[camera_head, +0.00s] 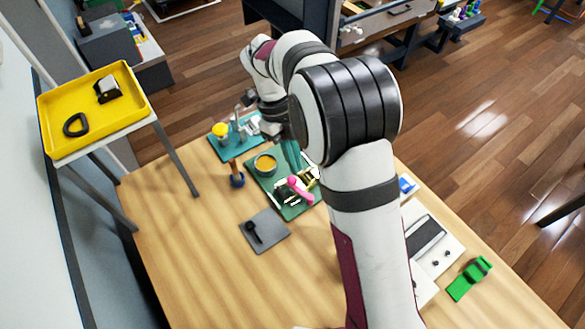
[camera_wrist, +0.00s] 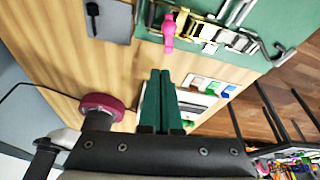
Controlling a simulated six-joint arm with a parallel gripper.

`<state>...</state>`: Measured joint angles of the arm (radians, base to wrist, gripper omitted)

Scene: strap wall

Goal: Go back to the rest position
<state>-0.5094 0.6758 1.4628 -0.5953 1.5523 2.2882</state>
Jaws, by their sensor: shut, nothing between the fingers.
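My gripper (camera_head: 291,154) hangs over the green mat (camera_head: 302,211) on the wooden table in the head view, partly hidden by my own arm. In the wrist view my gripper (camera_wrist: 160,74) shows two dark green fingers pressed together with nothing between them. The fingertips are apart from the pink clip (camera_wrist: 168,30) and metal strap hardware (camera_wrist: 225,38) on the green mat. The pink clip also shows in the head view (camera_head: 298,188). My arm fills the centre of the head view and hides part of the table.
A yellow tray (camera_head: 54,101) stands on a side stand at left. A grey mat (camera_head: 274,231) with a black tool, a blue-based brown item (camera_head: 236,175), a teal mat (camera_head: 222,152) and a green holder (camera_head: 469,279) lie on the table. The table's front left is clear.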

